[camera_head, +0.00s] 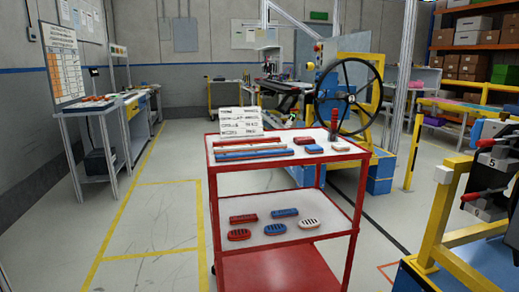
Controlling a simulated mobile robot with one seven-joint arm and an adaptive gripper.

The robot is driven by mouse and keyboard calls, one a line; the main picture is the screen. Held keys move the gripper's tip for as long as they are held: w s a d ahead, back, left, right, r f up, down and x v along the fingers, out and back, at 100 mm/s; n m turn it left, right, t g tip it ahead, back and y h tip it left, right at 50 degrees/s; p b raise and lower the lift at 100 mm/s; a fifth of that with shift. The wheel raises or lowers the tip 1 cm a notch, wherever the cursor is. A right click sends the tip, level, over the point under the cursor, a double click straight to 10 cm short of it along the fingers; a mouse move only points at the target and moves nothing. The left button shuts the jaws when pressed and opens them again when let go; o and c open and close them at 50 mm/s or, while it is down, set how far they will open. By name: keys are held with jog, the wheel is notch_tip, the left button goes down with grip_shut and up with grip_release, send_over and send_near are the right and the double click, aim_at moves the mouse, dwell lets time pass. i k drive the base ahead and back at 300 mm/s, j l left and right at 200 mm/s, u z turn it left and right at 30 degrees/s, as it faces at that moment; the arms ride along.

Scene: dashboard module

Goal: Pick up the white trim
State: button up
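A red cart (285,165) stands in the middle with small parts on its white top. Long thin strips lie side by side at the top's left: a red strip (247,141) at the back and a blue strip (254,154) in front. A paler strip between them is too small to make out clearly. Small red, blue and whitish pieces lie at the top's right. On the lower shelf, a white slotted oval piece (309,224) lies right of a blue one (284,213) and a red one (239,234). I cannot tell which part is the white trim. My gripper is not in view.
A white sign (240,122) stands at the cart's back left. A black steering wheel (349,95) on a machine rises behind the cart. A yellow frame (450,215) stands at the right. The floor left of the cart is clear, with yellow lines.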

aim_at(283, 145)
jog(key=z, duration=2.55)
jog(key=u, duration=2.55)
jog(key=z, duration=0.55)
jog(key=i+j+z, duration=0.1)
jog(key=j+z, duration=0.2)
jog(key=i+j+z, duration=0.1)
jog(key=j+z, duration=0.55)
jog(key=i+j, duration=0.05)
